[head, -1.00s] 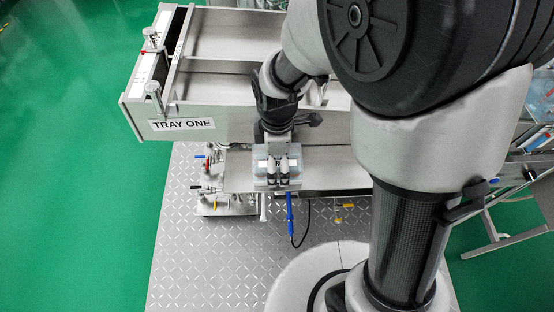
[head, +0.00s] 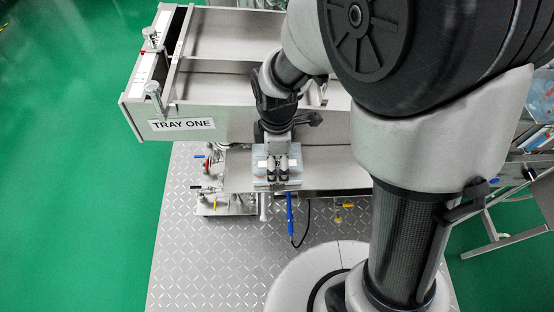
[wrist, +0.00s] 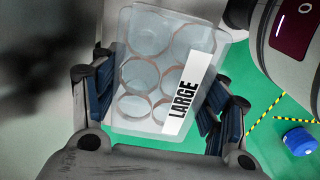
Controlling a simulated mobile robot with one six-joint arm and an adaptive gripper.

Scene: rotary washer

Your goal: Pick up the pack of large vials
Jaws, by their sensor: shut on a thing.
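The pack of large vials (wrist: 140,90) is a clear box with several round vials and a white label reading LARGE. It lies between the blue-padded fingers of my gripper (wrist: 158,100) in the wrist view, slightly tilted in the picture. My gripper is shut on it. In the head view my gripper (head: 278,168) points down with the pack (head: 264,178) at its fingertips, in front of the steel machine. Part of the pack is hidden behind the fingers, and I cannot tell its exact height.
The steel tray unit marked TRAY ONE (head: 182,124) stands just behind and left of my gripper. Valves and pipes (head: 222,205) sit below left, with a blue-handled tool (head: 289,215) and its cable below. A blue round object (wrist: 299,140) lies on the green floor.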

